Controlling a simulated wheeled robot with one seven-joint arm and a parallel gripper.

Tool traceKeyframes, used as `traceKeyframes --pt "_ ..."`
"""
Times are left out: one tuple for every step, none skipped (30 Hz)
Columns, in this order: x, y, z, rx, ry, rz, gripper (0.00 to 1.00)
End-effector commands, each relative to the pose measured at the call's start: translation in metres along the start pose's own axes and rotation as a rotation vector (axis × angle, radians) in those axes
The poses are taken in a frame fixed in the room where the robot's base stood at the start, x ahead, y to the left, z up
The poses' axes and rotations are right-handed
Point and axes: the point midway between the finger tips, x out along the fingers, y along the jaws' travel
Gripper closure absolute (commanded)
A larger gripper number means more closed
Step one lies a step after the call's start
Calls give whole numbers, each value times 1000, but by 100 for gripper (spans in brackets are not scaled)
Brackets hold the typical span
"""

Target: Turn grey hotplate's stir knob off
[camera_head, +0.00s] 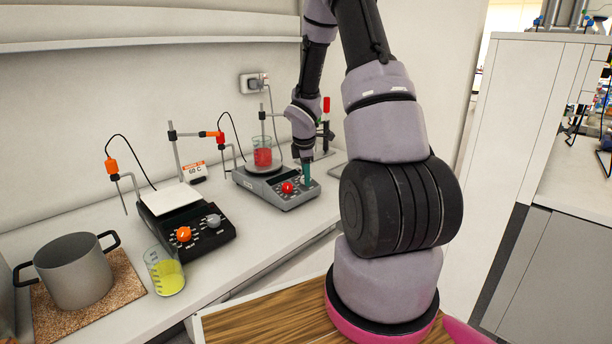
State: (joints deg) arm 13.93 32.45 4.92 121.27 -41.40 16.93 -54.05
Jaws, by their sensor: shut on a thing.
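The grey hotplate (253,184) stands on the white bench against the back wall. A beaker with red liquid (263,152) is on its round plate. A red knob (287,188) shows on the left part of its front panel. My gripper (306,178) reaches down to the right part of that panel. Its teal fingers are shut on the right-hand knob, which they hide almost wholly. I cannot read that knob's setting or the panel's labels.
A black hotplate (200,236) with an orange and a grey knob stands to the left. A beaker with yellow liquid (165,275) and a grey pot (75,272) on a cork mat are nearer.

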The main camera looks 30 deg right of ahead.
Motion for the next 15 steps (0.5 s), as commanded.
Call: traceKeyframes --pt "0 0 0 -3 -1 1 100" --pt "0 0 0 -5 -1 2 100" --pt "0 0 0 -5 -1 2 100" --pt "0 0 0 -6 -1 2 100" --pt "0 0 0 -6 -1 2 100" --pt "0 0 0 -6 -1 2 100" --pt "0 0 0 -6 -1 2 100" --pt "0 0 0 -5 -1 2 100" --pt "0 0 0 -5 -1 2 100" --pt "0 0 0 -5 -1 2 100" --pt "0 0 0 -5 -1 2 100" --pt "0 0 0 -5 -1 2 100" --pt "0 0 0 -5 -1 2 47" --pt "0 0 1 -5 -1 2 35" --pt "0 0 0 -5 -1 2 28"
